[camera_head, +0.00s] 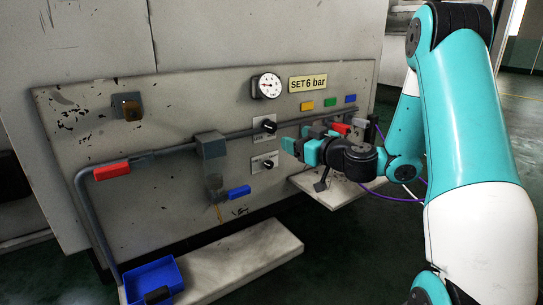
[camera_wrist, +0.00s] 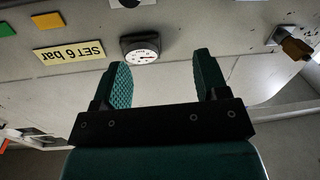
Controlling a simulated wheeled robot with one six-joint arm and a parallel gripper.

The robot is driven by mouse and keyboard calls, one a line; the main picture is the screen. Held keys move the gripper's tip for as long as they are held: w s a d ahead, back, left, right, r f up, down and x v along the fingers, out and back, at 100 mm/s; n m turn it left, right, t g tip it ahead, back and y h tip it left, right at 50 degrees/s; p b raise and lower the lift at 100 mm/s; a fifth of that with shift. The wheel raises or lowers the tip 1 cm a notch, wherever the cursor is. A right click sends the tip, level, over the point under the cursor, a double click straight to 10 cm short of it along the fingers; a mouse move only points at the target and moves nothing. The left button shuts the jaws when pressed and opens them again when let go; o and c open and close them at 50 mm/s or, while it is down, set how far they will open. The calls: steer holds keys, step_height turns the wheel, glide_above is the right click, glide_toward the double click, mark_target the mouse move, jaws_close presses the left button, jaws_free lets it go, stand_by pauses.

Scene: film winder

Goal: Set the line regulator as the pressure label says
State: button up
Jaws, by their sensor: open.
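A yellow label (camera_head: 307,83) reading "SET 6 bar" is on the grey panel; it also shows upside down in the wrist view (camera_wrist: 70,52). A round white-faced gauge (camera_head: 267,86) is left of the label, and in the wrist view (camera_wrist: 141,50) it lies beyond my fingers; its reading is too small to tell. Below the gauge are an upper black knob (camera_head: 268,126) and a lower black knob (camera_head: 267,163), each on a pale plate. Which one is the line regulator I cannot tell. My gripper (camera_wrist: 162,72) is open and empty, right of the knobs in the head view (camera_head: 294,143).
A grey pipe (camera_head: 80,203) runs along the panel, with a red handle (camera_head: 112,171) and a blue handle (camera_head: 238,192). A ledge (camera_head: 240,255) and blue bin (camera_head: 153,279) stand below.

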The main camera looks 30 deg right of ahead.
steer(key=d+f+m+h, duration=0.1)
steer(key=d+f+h, duration=0.1)
steer(key=d+f, duration=0.1)
steer(key=p, duration=0.7)
glide_toward(272, 128)
steer(key=w, duration=0.9)
steer(key=shift+w+f, duration=0.3)
steer(key=shift+w, duration=0.5)
steer(key=shift+r, duration=0.1)
steer(key=c, duration=0.9)
